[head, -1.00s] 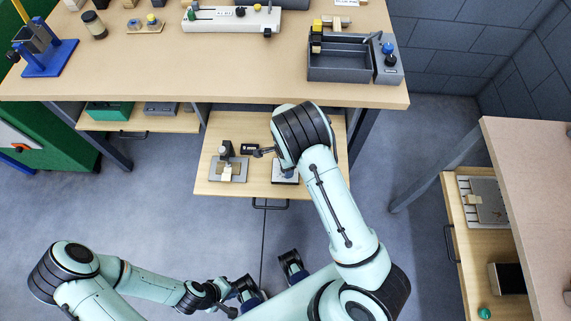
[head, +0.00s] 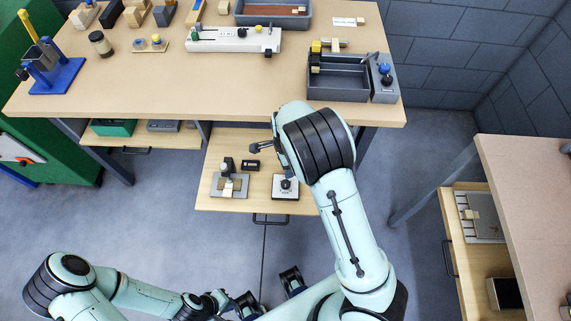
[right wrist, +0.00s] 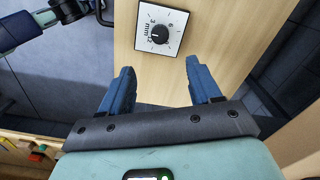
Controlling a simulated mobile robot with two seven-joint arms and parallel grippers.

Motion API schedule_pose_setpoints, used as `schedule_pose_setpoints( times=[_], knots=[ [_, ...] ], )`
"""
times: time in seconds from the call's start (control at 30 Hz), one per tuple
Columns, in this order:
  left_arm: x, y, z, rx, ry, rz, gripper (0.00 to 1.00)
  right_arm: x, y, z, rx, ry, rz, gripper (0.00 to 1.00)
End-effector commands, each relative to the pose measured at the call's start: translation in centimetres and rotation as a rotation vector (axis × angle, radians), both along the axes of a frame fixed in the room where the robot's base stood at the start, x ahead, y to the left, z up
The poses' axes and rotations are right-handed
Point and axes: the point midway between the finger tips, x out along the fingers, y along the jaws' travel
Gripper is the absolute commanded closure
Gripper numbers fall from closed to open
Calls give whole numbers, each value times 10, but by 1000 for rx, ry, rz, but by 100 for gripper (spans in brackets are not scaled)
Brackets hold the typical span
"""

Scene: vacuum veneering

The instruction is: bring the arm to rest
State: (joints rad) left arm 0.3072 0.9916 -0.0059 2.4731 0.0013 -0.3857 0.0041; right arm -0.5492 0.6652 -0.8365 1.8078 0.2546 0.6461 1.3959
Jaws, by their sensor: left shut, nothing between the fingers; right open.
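In the head view my right arm (head: 345,215) reaches forward over the right side of an open drawer (head: 208,203). Its gripper is hidden behind the arm there. In the right wrist view my right gripper (right wrist: 158,69) is open, with two blue fingers and nothing between them. Beyond the fingertips is a white dial plate with a black knob (right wrist: 160,33), apart from them. The same dial (head: 285,193) sits on the drawer in the head view. My left arm (head: 145,297) lies low at the left, and its gripper (head: 248,302) is shut and empty near the bottom edge.
A grey plate (head: 240,190) with a wooden block and a small black box (head: 250,165) share the drawer. The workbench (head: 220,85) above holds a grey bin (head: 338,88) and a white strip (head: 232,40). Another table (head: 525,180) stands right. Open floor (head: 165,215) lies left.

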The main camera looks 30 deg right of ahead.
Motion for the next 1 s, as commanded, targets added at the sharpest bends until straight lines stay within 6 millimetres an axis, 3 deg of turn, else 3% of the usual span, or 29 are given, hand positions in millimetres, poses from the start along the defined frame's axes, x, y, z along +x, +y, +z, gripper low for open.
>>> schedule_pose_setpoints(
  times=[0.43, 0.57, 0.67, 0.8, 0.9, 1.0],
  knots=[
    [0, 0, 0, 0, 0, 0, 100, -1, 0, -3, -1, 3, 7, 37],
    [1, 0, 2, 0, -1, 0, 100, -21, -5, -33, -5, 35, 109, 37],
    [2, 0, 5, 0, -2, 0, 100, -59, -7, -79, 6, 80, 301, 37],
    [5, 0, 10, 0, -6, 0, 100, -137, 9, -143, 93, 115, 673, 37],
    [7, 0, 14, 0, -8, 0, 100, -188, 34, -167, 182, 84, 921, 37],
    [8, 0, 16, 0, -9, 0, 100, -226, 63, -175, 262, 9, 1124, 37]
  ],
)
